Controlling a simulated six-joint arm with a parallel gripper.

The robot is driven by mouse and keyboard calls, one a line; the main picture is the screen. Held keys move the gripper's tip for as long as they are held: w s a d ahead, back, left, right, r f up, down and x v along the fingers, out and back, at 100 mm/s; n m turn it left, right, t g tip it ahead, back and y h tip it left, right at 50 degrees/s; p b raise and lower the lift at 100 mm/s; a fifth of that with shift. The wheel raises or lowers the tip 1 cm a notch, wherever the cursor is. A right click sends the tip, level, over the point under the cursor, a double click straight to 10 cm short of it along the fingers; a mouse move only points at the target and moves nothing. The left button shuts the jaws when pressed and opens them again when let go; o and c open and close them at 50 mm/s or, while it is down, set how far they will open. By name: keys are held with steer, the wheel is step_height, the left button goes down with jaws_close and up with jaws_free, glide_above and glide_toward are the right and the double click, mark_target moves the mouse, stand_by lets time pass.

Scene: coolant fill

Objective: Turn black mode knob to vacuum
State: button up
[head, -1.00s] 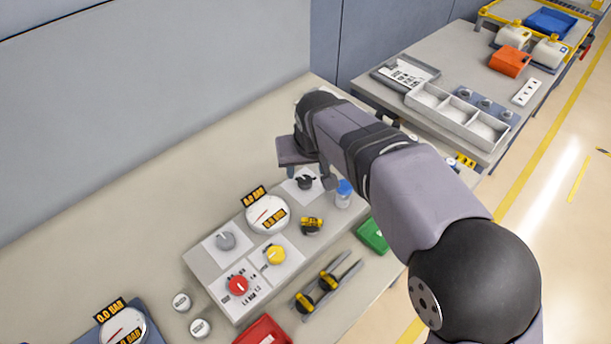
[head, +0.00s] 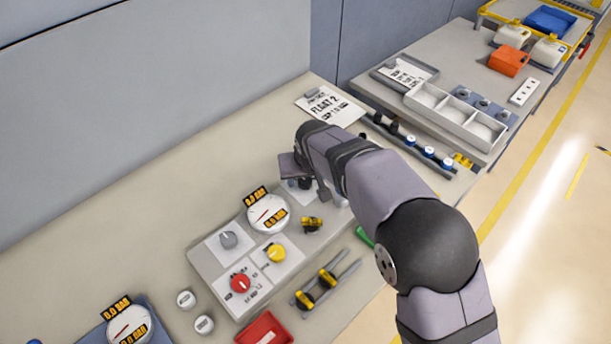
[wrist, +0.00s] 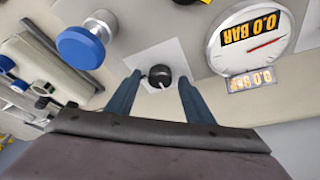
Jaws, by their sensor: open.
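The black mode knob (wrist: 160,76) sits on a pale square plate (wrist: 162,57) on the grey console. In the wrist view it lies between the two fingers of my open gripper (wrist: 158,84), apart from both. In the head view my gripper (head: 312,191) is over the far right end of the console, and the knob (head: 304,183) is partly hidden beneath it. I cannot read the knob's pointer direction or any vacuum marking.
A round gauge (head: 267,213) reading 0.0 BAR stands beside the knob. Grey (head: 229,239), yellow (head: 276,252) and red (head: 240,283) knobs are nearer the front. A blue-capped part (wrist: 82,46) is close to my gripper. Bare table lies behind the console.

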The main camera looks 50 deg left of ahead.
steer(key=c, duration=1)
steer(key=shift+c, duration=0.2)
steer(key=m+t+h+b, duration=0.1)
steer(key=m+b, duration=0.1)
steer(key=m, duration=0.1)
steer(key=shift+s+a+m, duration=0.1)
steer(key=shift+a+m, duration=0.05)
steer(key=shift+m, duration=0.15)
steer(key=m+h, duration=0.1)
steer(key=m, duration=0.2)
steer(key=shift+a+m+t, duration=0.1)
steer(key=shift+m+t, duration=0.2)
steer(key=shift+t, duration=0.1)
steer(key=m+p, duration=0.1)
steer(key=m+h+p, duration=0.1)
steer(key=m, duration=0.1)
steer(key=shift+r+m+h, duration=0.2)
steer(key=shift+m+h, duration=0.1)
steer(key=m+p, duration=0.2)
steer(key=shift+a+h+p, duration=0.1)
steer(key=shift+h+p, duration=0.3)
steer(key=shift+f+m+p, duration=0.15)
steer(key=shift+m+p, duration=0.2)
steer(key=shift+m, duration=0.05)
